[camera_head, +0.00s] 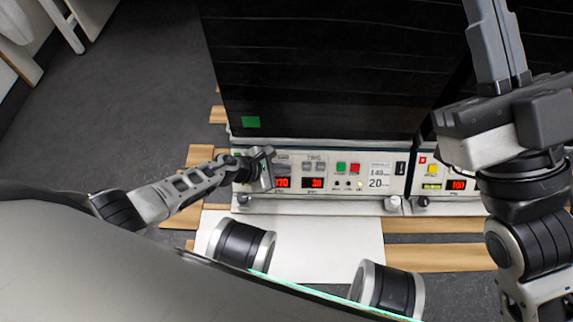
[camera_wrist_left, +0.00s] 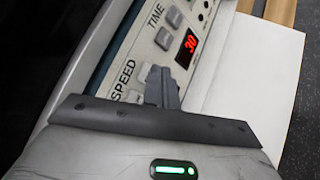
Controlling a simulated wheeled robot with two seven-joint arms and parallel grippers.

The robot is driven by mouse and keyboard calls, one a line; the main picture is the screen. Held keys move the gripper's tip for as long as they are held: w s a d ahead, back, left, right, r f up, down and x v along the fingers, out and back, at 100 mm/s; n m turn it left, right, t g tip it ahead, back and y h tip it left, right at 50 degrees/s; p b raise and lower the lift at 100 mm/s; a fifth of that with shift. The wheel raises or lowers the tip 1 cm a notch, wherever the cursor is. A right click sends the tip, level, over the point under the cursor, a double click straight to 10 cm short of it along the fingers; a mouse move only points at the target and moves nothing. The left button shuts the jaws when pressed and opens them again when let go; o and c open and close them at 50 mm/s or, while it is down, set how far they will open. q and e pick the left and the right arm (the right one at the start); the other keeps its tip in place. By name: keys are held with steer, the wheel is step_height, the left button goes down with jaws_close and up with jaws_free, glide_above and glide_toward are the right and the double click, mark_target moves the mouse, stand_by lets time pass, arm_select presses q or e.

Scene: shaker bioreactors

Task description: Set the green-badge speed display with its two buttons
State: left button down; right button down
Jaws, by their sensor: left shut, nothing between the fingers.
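The green badge (camera_head: 250,122) is on the dark door of the left shaker, above its white control panel (camera_head: 340,170). The red speed display (camera_head: 282,183) is partly covered by my gripper and seems to end in "70". My left gripper (camera_head: 266,168) is shut and empty at the panel's left end. In the left wrist view its closed fingers (camera_wrist_left: 162,88) hide the speed display. One grey speed button (camera_wrist_left: 137,78) shows beside the fingers, near the SPEED label (camera_wrist_left: 123,80). I cannot tell whether they touch. My right gripper (camera_head: 495,45) is raised at the right.
The time display (camera_head: 312,183) reads 30 in the wrist view (camera_wrist_left: 188,46), with its own grey buttons (camera_wrist_left: 163,38) beside it. A second shaker panel with a red badge (camera_head: 422,160) stands right. A white sheet (camera_head: 310,240) lies in front.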

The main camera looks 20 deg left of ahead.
arm_select(q)
steer(key=shift+w+a+f, duration=0.15)
steer(key=shift+w+f, duration=0.1)
steer(key=shift+w, duration=0.05)
stand_by(0.7)
steer(key=shift+s+d+r+p, duration=0.2)
steer(key=shift+s+r+p, duration=0.4)
steer(key=shift+p, duration=0.1)
steer(key=s+r+p, duration=0.1)
steer(key=p, duration=0.1)
steer(key=s+d+r+p, duration=0.1)
steer(key=s+r+p, duration=0.1)
steer(key=shift+s+r, duration=0.1)
steer(key=shift+s, duration=0.2)
stand_by(1.0)
